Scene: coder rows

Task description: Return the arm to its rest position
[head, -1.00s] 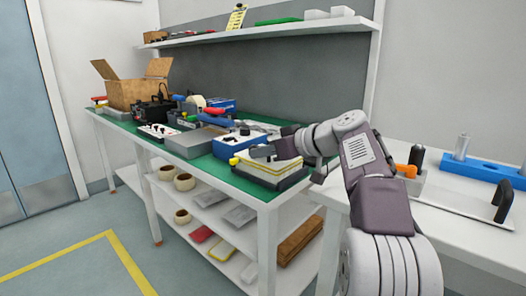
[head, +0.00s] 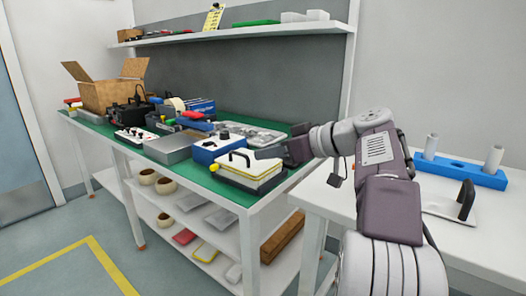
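My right arm comes in from the lower right and bends left at its elbow. Its gripper (head: 280,142) is over the front right end of the green-topped bench (head: 225,188). Its dark fingers look apart, with nothing seen between them. My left arm and gripper are out of view.
A blue-and-white box (head: 217,150), a grey tray (head: 170,150) and an open carton (head: 110,92) stand on the bench. A white side table (head: 480,248) at right holds a blue block with pegs (head: 460,173). My arm hides part of it.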

